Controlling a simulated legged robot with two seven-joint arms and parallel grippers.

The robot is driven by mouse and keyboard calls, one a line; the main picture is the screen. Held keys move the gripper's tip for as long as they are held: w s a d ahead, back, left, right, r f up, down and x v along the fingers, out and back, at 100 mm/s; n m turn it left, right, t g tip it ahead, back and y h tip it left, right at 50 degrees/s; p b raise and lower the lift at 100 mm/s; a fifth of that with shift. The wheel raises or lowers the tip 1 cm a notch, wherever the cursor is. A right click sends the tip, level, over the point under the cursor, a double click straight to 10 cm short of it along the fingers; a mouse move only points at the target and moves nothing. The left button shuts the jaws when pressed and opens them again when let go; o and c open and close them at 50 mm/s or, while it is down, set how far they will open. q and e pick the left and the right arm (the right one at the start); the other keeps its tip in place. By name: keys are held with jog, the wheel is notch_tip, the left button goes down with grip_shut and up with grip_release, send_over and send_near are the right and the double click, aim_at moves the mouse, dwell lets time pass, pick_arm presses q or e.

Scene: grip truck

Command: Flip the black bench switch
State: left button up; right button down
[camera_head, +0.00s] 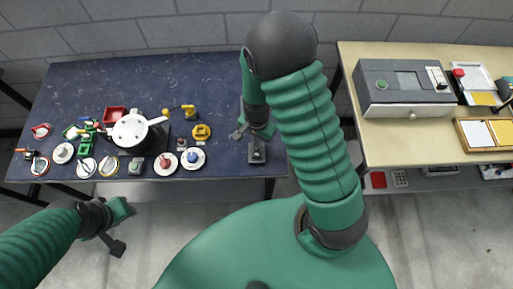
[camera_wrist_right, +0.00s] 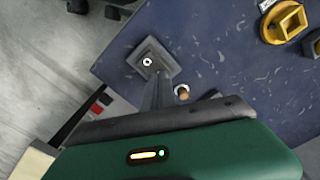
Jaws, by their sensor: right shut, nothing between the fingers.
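The black bench switch (camera_head: 257,153) is a small dark box near the front right edge of the blue table. In the right wrist view a dark square plate with a white ring (camera_wrist_right: 148,61), apparently this switch, lies close to the table edge. My right gripper (camera_head: 256,134) is shut and empty, just above and behind the switch in the head view. In the wrist view its dark finger (camera_wrist_right: 158,90) reaches to the plate; whether it touches is unclear. My left gripper (camera_head: 118,229) is open and empty, in front of the table edge.
The blue table (camera_head: 215,85) holds a white-lidded pot (camera_head: 130,130), a yellow ring part (camera_head: 201,132) and several small dishes at the left. A beige table (camera_head: 400,145) with a grey machine (camera_head: 400,82) stands at right. The blue table's back is clear.

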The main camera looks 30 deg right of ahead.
notch_tip(320, 180, up, 6)
jog(key=p, duration=0.4)
jog(key=shift+a+p, duration=0.1)
jog(key=shift+p, duration=0.3)
